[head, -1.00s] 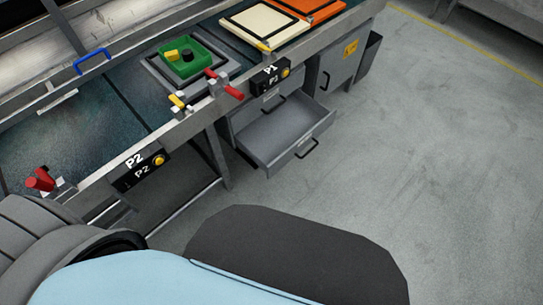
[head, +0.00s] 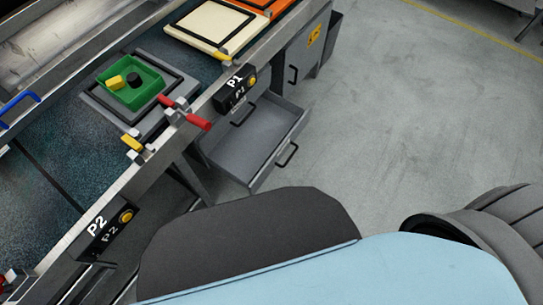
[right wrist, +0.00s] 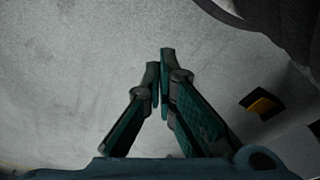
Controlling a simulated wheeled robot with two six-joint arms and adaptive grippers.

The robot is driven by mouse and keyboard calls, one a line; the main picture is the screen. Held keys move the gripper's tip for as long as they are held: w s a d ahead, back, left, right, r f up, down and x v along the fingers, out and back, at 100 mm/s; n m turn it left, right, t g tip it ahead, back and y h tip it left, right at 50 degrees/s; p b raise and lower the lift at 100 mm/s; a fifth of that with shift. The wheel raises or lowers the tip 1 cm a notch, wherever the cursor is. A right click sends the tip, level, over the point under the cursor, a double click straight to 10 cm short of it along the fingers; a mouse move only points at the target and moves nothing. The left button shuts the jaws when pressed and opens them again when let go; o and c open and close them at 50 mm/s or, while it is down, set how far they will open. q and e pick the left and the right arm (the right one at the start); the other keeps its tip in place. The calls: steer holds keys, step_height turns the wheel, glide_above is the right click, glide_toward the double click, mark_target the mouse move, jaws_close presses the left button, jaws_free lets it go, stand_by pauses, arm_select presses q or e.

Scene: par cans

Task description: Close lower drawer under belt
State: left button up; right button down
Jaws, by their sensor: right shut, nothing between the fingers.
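The lower drawer (head: 247,165) is a grey metal drawer under the belt (head: 57,137). It is pulled out toward the open floor, and its inside looks empty. Its black handle (head: 287,155) is on the front panel. A second handle (head: 242,115) shows on the cabinet face above it. My right gripper (right wrist: 160,60) is shut and empty in the right wrist view, above bare grey floor. The drawer cannot be made out in that view. Neither gripper shows in the head view.
A green tray (head: 112,95) with yellow and black pieces sits on the belt. The P1 box (head: 236,94) and red lever (head: 198,123) are on the belt's rail. A cabinet (head: 300,55) stands beyond the drawer. Floor (head: 400,120) right of the drawer is clear.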

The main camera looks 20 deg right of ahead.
steer(key=w+f+m+t+y+b, duration=0.25)
steer(key=w+m+b, duration=0.55)
steer(key=w+m, duration=0.7)
arm_select(q)
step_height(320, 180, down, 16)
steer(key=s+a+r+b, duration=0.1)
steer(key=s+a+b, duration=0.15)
steer(key=b, duration=0.35)
arm_select(e)
steer(key=w+a+r+m+t+y, duration=0.3)
steer(key=w+a+r+m+y, duration=0.25)
steer(key=w+r+m, duration=0.5)
steer(key=n+h+b, duration=0.1)
steer(key=n+b, duration=0.1)
steer(key=b, duration=0.3)
glide_toward(269, 168)
step_height(269, 168, down, 3)
steer(key=w+a+b, duration=0.2)
steer(key=shift+w+a+f, duration=0.1)
steer(key=shift+w+a, duration=0.1)
steer(key=shift+w, duration=0.15)
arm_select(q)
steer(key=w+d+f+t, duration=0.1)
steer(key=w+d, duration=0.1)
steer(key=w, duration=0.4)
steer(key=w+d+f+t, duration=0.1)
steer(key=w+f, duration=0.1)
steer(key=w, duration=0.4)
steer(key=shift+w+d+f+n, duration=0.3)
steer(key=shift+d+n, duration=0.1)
